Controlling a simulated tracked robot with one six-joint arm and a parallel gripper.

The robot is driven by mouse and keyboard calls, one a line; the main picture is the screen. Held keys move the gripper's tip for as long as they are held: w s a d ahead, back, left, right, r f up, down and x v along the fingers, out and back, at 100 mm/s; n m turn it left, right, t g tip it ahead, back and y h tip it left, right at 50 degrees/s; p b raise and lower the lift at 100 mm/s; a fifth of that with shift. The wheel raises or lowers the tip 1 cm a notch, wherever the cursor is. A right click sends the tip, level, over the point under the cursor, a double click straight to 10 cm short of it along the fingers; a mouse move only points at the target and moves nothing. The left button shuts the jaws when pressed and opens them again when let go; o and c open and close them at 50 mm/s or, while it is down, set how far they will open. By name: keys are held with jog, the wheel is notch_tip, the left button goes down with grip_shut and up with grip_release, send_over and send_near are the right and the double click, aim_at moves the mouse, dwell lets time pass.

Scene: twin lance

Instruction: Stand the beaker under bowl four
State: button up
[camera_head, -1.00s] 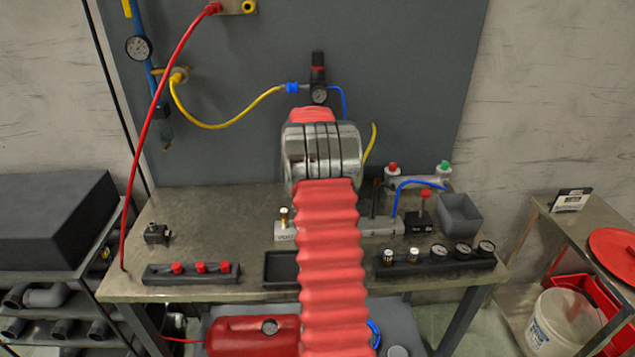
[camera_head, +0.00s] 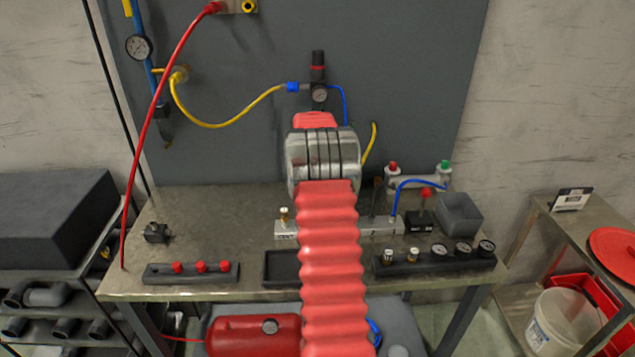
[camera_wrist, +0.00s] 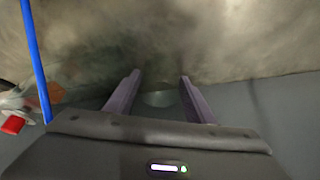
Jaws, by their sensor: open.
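In the wrist view my gripper (camera_wrist: 159,76) is open, with its two purple-grey fingers apart. A small pale rounded object (camera_wrist: 158,98) shows between the fingers, apart from both; I cannot tell whether it is the beaker. In the head view my red ribbed arm and silver wrist cover the middle of the bench and hide the gripper. No beaker is clearly visible there, and I cannot pick out bowl four. A regulator with a gauge (camera_head: 319,92) hangs on the grey panel just above my wrist.
A red hose (camera_head: 150,115) hangs at the left. The bench's back left is mostly clear.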

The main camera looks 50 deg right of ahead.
jog(key=v, duration=0.7)
jog(key=shift+r, duration=0.3)
jog(key=shift+s+a, duration=0.1)
dwell(0.5)
jog(key=a+r+n+t, duration=0.15)
jog(key=a+r, duration=0.35)
jog(key=a, duration=0.6)
jog(key=s+a+r+n+y, duration=0.1)
jog(key=a+r+n, duration=0.25)
jog(key=a, duration=0.75)
jog(key=a+r+n+t, duration=0.15)
jog(key=a+r, duration=0.35)
jog(key=a, duration=0.6)
jog(key=s+a+f+n+y, duration=0.1)
jog(key=s+a+n, duration=0.3)
jog(key=s+a, duration=0.6)
jog(key=s+a+f+n+t+y, duration=0.1)
jog(key=s+a+f+n+y, duration=0.1)
jog(key=s+a, duration=0.8)
jog(key=shift+a+f+n, duration=0.65)
jog(key=shift+a+n, duration=0.2)
jog(key=shift+a, duration=0.9)
